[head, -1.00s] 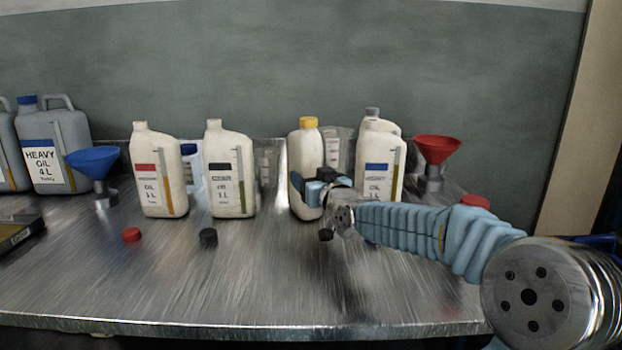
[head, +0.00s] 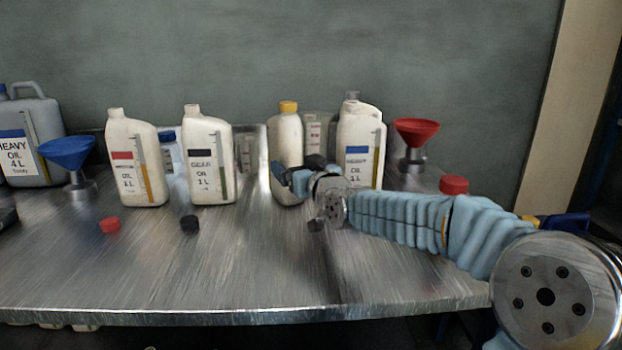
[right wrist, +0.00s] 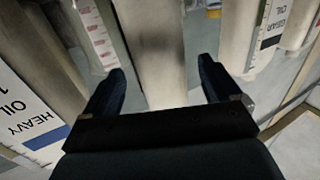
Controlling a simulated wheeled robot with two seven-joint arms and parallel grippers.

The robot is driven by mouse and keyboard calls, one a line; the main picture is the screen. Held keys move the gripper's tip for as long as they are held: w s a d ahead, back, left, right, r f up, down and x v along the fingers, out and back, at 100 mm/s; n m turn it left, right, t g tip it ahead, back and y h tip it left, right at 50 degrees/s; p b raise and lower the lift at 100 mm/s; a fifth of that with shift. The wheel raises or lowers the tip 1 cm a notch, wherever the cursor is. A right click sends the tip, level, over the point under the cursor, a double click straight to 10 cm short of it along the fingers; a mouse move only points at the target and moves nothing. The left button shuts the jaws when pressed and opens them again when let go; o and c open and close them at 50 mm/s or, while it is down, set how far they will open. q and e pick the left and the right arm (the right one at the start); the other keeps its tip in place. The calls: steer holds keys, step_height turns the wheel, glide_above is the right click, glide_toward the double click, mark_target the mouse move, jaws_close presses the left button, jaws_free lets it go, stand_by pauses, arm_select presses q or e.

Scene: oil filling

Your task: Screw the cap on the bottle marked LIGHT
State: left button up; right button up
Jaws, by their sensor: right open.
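A cream bottle with a yellow cap (head: 289,106) on its neck stands upright right of the table's middle. My right gripper (head: 290,178) is at its lower body and hides its front, so I cannot read its label. In the right wrist view the jaws (right wrist: 160,85) are open, with this pale bottle (right wrist: 158,60) between or just beyond them, not clamped. An uncapped bottle with a red label (head: 136,175) stands at left; its top word is too blurred to read. A red cap (head: 110,225) lies in front of it. My left gripper is out of view.
An uncapped GEAR bottle (head: 209,165) and a blue-labelled HEAVY bottle (head: 359,140) flank the yellow-capped one. A black cap (head: 189,224) lies in front. Blue (head: 68,153) and red (head: 417,132) funnels stand at the sides. The table's front (head: 190,285) is clear.

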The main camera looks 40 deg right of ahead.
steer(key=s+a+b, duration=0.1)
steer(key=s, duration=0.7)
steer(key=shift+s, duration=0.3)
steer(key=shift+a, duration=0.1)
